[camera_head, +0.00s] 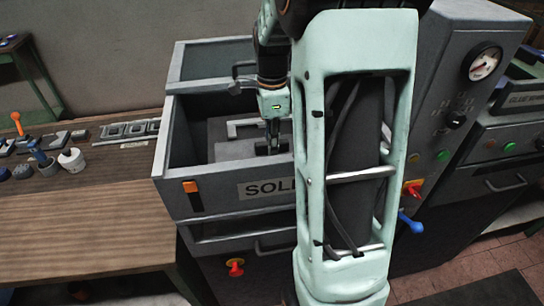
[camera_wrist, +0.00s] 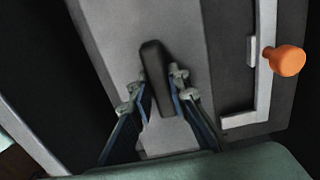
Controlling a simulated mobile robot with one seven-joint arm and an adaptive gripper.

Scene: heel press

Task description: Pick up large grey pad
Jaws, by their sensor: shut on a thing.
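The large grey pad (camera_head: 233,149) appears as a flat grey slab inside the open grey bin whose label begins "SOL". In the wrist view the pad (camera_wrist: 112,28) lies under my fingers, with a dark, narrow bar-shaped grip (camera_wrist: 155,75) on it. My gripper (camera_head: 270,143) points down into the bin. In the wrist view my gripper (camera_wrist: 160,88) has its two fingers on either side of the dark grip, shut on it. The pad's edge on the side of my arm is hidden. I cannot tell whether the pad rests on the bin floor.
The bin's front wall (camera_head: 185,206) and side walls surround my gripper closely. A pale angled bracket (camera_wrist: 262,95) with an orange knob (camera_wrist: 288,61) is beside the pad. A wooden bench (camera_head: 75,225) with small parts stands left; a gauge panel (camera_head: 455,95) stands right.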

